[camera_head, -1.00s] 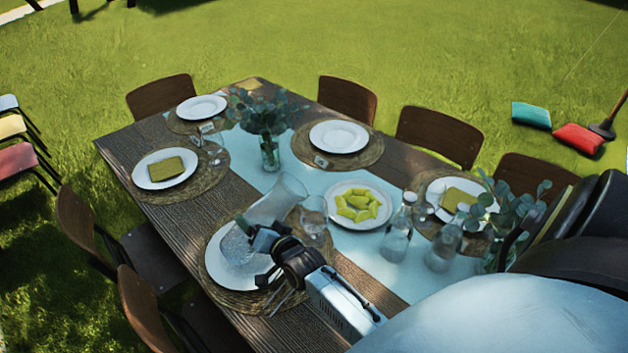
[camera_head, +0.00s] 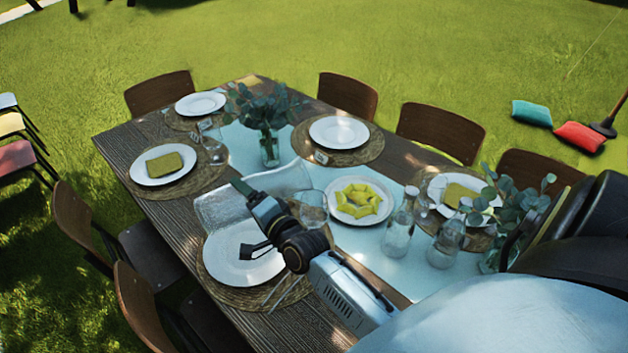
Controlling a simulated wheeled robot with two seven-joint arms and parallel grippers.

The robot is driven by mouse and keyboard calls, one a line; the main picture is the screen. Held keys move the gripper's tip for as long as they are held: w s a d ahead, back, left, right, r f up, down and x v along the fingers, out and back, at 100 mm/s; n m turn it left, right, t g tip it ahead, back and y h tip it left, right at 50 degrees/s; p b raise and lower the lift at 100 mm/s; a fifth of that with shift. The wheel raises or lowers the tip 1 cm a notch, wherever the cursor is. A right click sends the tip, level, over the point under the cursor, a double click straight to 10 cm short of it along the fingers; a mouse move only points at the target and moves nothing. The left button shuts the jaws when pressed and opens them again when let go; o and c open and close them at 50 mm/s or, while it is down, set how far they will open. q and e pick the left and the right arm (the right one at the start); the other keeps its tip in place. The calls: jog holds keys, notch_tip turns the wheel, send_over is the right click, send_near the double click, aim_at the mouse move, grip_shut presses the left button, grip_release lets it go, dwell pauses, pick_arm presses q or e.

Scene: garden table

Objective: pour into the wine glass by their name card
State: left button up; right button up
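The pitcher is tipped far over, above the near place setting's white plate (camera_head: 230,262). Its right end is close to a wine glass (camera_head: 313,207) beside that plate; whether they touch is unclear. I cannot make out any liquid stream. Another wine glass (camera_head: 215,150) stands by the far-left setting. Small name cards stand near the far-left plate (camera_head: 205,124) and far-right plate (camera_head: 320,157). My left gripper is out of view.
A plate of yellow food (camera_head: 359,200) and two glass bottles (camera_head: 399,232) (camera_head: 446,241) stand right of the wine glass. A leafy vase (camera_head: 269,150) stands beyond the pitcher. Chairs surround the table; another plant (camera_head: 515,215) is at right.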

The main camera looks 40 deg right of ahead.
aim_at(249, 184)
jog(key=shift+d+r+m, duration=0.15)
jog(key=shift+r+m, duration=0.15)
jog(key=shift+r, duration=0.3)
jog(key=shift+s+d+r+m+t+p, duration=0.15)
jog(key=shift+r+m+t+p, duration=0.1)
jog(key=shift+r+m, duration=0.3)
jog(key=shift+d+r+m+t+p, duration=0.1)
jog(key=shift+r+m+t+p, duration=0.2)
jog(key=shift+r, duration=0.3)
jog(key=shift+f, duration=0.1)
jog(key=f+n, duration=0.1)
jog(key=a+f+n+g+b, duration=0.1)
jog(key=f, duration=0.1)
jog(key=f+n+b, duration=0.1)
jog(key=shift+w+a+f+g, duration=0.2)
jog(key=shift+w+f+g, duration=0.05)
jog(key=shift+w+f, duration=0.05)
jog(key=shift+n, duration=0.25)
